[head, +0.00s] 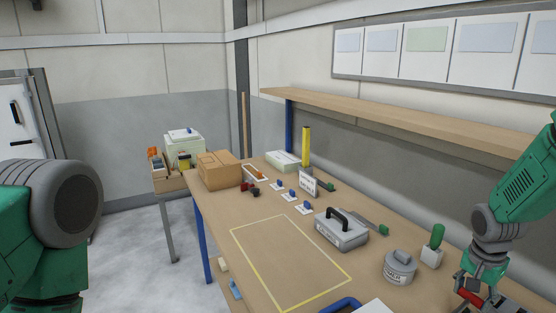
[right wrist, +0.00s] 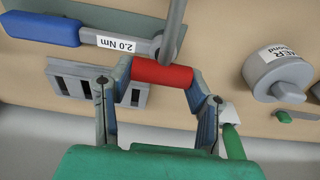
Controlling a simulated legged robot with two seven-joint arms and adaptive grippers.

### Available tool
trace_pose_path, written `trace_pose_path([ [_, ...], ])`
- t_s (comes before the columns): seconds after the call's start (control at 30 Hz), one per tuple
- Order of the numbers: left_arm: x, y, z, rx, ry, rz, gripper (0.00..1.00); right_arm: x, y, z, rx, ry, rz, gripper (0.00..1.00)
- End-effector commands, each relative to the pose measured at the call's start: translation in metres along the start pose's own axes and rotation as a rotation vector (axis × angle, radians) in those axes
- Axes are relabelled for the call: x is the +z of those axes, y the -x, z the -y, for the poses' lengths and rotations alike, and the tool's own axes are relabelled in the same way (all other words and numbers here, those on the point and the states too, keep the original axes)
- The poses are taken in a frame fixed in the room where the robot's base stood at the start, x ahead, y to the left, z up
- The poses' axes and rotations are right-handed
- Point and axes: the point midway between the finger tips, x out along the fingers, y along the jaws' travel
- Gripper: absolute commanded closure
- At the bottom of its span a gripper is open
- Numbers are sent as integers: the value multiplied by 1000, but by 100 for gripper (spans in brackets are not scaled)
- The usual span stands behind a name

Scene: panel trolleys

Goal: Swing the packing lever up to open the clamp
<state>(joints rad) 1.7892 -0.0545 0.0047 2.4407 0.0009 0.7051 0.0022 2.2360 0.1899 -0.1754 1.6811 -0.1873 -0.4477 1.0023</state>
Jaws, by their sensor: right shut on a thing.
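The lever's red grip (right wrist: 160,72) sits between the two fingers of my right gripper (right wrist: 161,88), which is shut on it in the right wrist view. A grey rod (right wrist: 174,28) meets the grip and runs out of the top of that view. The clamp body itself I cannot make out. In the head view my right gripper (head: 474,291) is at the lower right, over the bench's near right end, with a bit of the red grip (head: 466,298) showing. My left gripper is out of view; only part of my left arm shows at the left edge.
The wooden bench (head: 225,213) carries a grey case (head: 340,234), a round labelled tin (head: 399,267) and a green-handled tool in a block (head: 432,257). In the wrist view a blue-handled wrench (right wrist: 42,28) lies beside the lever. The yellow-outlined area (head: 290,262) is clear.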

Motion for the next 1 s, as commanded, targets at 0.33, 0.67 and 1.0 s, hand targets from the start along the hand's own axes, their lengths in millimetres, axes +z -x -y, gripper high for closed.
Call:
trace_pose_path([
  [0.33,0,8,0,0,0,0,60,6,10,2,2,1,2,78],
  [0.67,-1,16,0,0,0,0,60,11,17,2,5,2,6,78],
  [1.0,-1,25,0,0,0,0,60,17,27,2,7,2,6,78],
])
